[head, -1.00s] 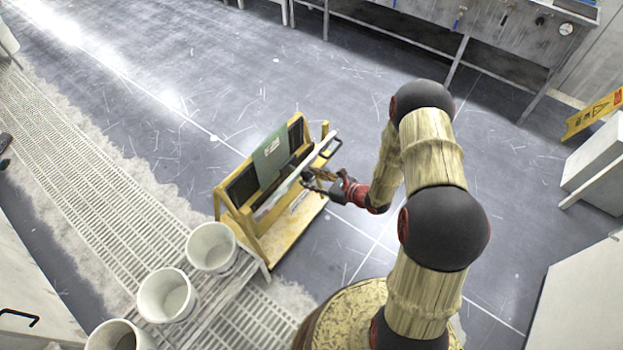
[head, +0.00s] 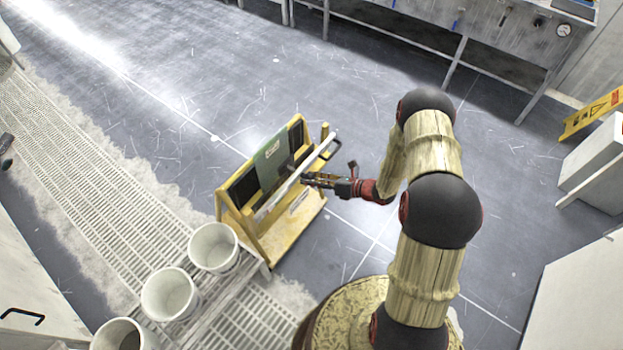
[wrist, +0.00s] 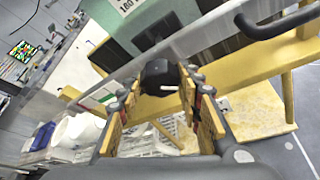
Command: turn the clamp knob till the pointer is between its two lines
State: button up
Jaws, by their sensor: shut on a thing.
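A yellow stand (head: 278,243) holds dark panels and a green plate (head: 270,155) with a white label, behind a pale bar (head: 298,178). The black clamp knob (wrist: 160,72) is at the bar in the wrist view, between the yellow-padded fingers of my gripper (wrist: 160,88). My gripper is shut on the knob. In the head view my gripper (head: 305,180) reaches the bar from the right and covers the knob. I cannot make out the pointer or its two lines in either view.
A black handle (wrist: 275,28) sticks out close to my right finger in the wrist view. White buckets (head: 213,247) stand on a slatted bench left of the stand. A yellow warning sign (head: 592,112) is at the far right. The floor behind the stand is clear.

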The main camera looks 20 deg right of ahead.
jog(key=shift+m+y, duration=0.4)
jog(key=shift+m, duration=0.5)
jog(key=o, duration=1.1)
jog(key=shift+o, duration=0.2)
jog(key=shift+d, duration=0.1)
jog(key=v, duration=1.2)
jog(key=shift+w, duration=0.2)
jog(key=shift+d+f, duration=0.1)
jog(key=shift+f, duration=0.05)
